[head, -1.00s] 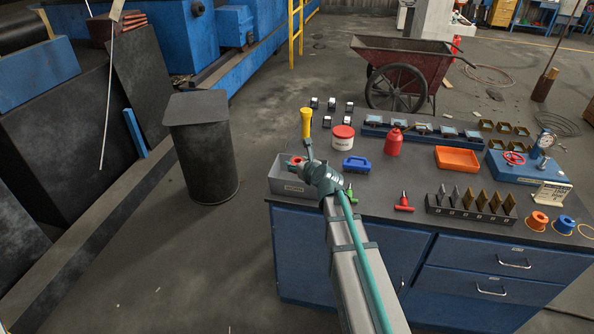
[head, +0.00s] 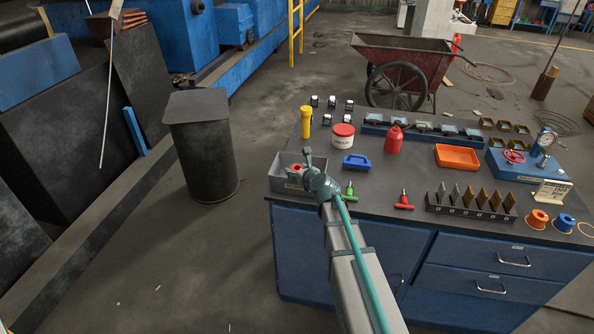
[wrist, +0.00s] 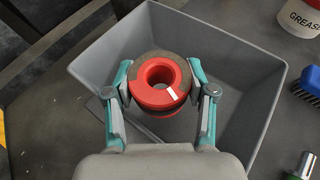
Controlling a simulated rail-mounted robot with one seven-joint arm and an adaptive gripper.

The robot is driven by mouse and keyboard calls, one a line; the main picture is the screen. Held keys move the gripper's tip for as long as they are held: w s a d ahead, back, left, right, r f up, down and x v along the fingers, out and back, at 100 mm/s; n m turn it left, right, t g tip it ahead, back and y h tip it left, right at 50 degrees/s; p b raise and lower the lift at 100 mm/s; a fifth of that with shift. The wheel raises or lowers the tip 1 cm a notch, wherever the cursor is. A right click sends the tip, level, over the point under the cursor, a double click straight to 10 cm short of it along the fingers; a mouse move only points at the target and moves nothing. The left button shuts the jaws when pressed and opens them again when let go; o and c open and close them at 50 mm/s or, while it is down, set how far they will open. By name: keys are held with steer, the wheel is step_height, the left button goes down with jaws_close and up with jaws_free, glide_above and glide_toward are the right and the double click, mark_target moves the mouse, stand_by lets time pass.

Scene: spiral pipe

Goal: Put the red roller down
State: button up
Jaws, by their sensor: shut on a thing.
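The red roller (wrist: 158,88) is a red spool with a hole in its middle and a dark grey band around its top. It sits between the two teal and grey fingers of my gripper (wrist: 160,90), which are shut on it. In the wrist view it is over the inside of the grey bin (wrist: 240,70). I cannot tell whether it touches the bin's floor. In the head view my gripper (head: 308,166) is at the bin (head: 283,184), at the bench's left front corner, with a bit of red showing there.
A yellow-handled tool (head: 306,122) stands behind the bin. A grease tub (head: 343,136), blue brush (head: 356,162) and green-tipped tool (head: 349,191) are to its right. Orange and blue spools (head: 537,220) are at the bench's right front. A dark drum (head: 205,150) stands left of the bench.

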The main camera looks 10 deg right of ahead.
steer(key=shift+s+f, duration=0.1)
steer(key=shift+f, duration=0.2)
steer(key=o, duration=1.3)
steer(key=shift+d+f, duration=0.1)
steer(key=shift+r, duration=0.45)
steer(key=v, duration=0.4)
steer(key=b+v, duration=0.1)
steer(key=v, duration=0.7)
steer(key=shift+r+b, duration=0.3)
steer(key=shift+b, duration=0.05)
